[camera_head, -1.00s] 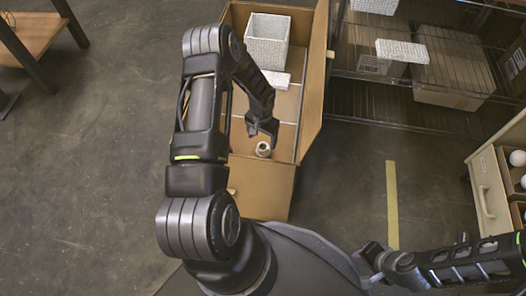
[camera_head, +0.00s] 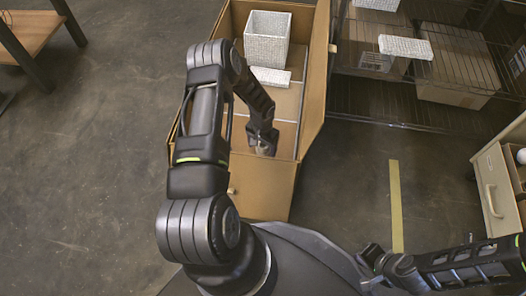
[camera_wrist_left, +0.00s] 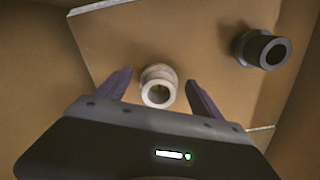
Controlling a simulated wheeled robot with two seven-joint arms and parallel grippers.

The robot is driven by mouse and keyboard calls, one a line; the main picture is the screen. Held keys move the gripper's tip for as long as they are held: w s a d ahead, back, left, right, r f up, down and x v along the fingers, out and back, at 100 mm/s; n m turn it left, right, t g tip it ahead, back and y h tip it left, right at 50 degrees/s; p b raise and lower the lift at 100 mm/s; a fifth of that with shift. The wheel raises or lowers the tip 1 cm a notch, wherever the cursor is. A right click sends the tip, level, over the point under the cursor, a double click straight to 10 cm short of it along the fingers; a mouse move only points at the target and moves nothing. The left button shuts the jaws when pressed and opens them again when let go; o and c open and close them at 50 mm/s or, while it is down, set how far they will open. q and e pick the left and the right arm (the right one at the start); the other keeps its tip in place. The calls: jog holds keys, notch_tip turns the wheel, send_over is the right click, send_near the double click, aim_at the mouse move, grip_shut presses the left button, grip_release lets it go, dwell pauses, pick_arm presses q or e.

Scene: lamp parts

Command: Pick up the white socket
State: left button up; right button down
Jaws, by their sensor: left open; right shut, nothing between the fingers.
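The white socket (camera_wrist_left: 158,87) is a short cream-white ring-shaped piece on the brown cardboard floor, seen in the left wrist view. My left gripper (camera_wrist_left: 160,86) is open, with one finger on each side of the socket and a visible gap to each. In the head view my left gripper (camera_head: 263,146) is low in the drawer-like box and mostly hides the socket. My right gripper (camera_head: 370,256) is at the lower right, away from the box, shut and empty.
A dark socket-like part (camera_wrist_left: 263,49) lies right of the white socket in the left wrist view. The box (camera_head: 262,193) has raised walls and holds a white woven basket (camera_head: 267,38) and a flat white piece (camera_head: 271,77) farther back. A wire rack (camera_head: 400,110) stands at the right.

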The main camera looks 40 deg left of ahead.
pick_arm(q)
jog(key=shift+f, duration=0.2)
dwell(0.5)
jog(key=c, duration=1.4)
jog(key=shift+c, duration=0.2)
notch_tip(320, 180, up, 10)
jog(key=p, duration=0.4)
jog(key=shift+r, duration=0.1)
